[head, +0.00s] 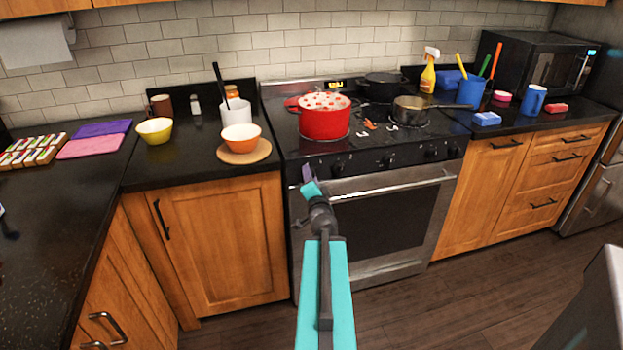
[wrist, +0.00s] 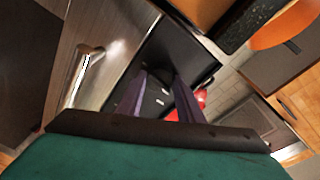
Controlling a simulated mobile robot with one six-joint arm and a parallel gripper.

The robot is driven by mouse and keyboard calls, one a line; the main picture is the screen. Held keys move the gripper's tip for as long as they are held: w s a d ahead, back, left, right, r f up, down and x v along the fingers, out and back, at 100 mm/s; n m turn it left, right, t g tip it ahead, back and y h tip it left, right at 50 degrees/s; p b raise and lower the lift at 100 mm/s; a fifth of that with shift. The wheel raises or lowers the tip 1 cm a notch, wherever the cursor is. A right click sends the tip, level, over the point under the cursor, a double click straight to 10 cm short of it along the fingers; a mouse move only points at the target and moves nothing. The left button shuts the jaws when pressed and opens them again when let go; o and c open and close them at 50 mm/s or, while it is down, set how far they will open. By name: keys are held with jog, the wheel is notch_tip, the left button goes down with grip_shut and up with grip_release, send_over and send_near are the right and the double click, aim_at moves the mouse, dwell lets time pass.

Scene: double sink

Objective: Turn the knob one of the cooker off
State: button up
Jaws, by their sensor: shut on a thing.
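The cooker (head: 393,201) stands against the back wall in the head view, with a row of dark knobs along its front panel. My gripper (head: 307,173) is at the left end of that panel, shut on the leftmost knob, which it mostly hides. In the wrist view the purple fingers of my gripper (wrist: 160,97) reach towards the panel with a narrow gap between them. The knob's turn angle cannot be made out. A second knob (head: 337,166) shows just to the right of my gripper.
A red pot (head: 325,122), a dark pot (head: 384,87) and a pan (head: 410,110) stand on the hob. The oven door handle (head: 390,188) runs below the knobs. An orange bowl (head: 241,138) sits on the left counter. The floor before the cooker is clear.

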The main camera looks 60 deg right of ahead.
jog(key=shift+s+a+r+n, duration=0.1)
jog(key=shift+s+a+n, duration=0.2)
jog(key=shift+n, duration=0.3)
jog(key=o, duration=1.1)
jog(key=shift+c, duration=0.2)
jog(key=shift+s+a+r+p, duration=0.1)
jog(key=shift+a+p, duration=0.2)
jog(key=shift+p, duration=1.85)
jog(key=s+p, duration=0.1)
jog(key=p, duration=0.5)
jog(key=shift+s+a+p, duration=0.1)
jog(key=shift+a+p, duration=0.25)
jog(key=shift+a, duration=0.05)
jog(key=p+v, duration=1.1)
jog(key=p, duration=0.2)
jog(key=shift+p, duration=0.4)
jog(key=shift+s+a, duration=0.1)
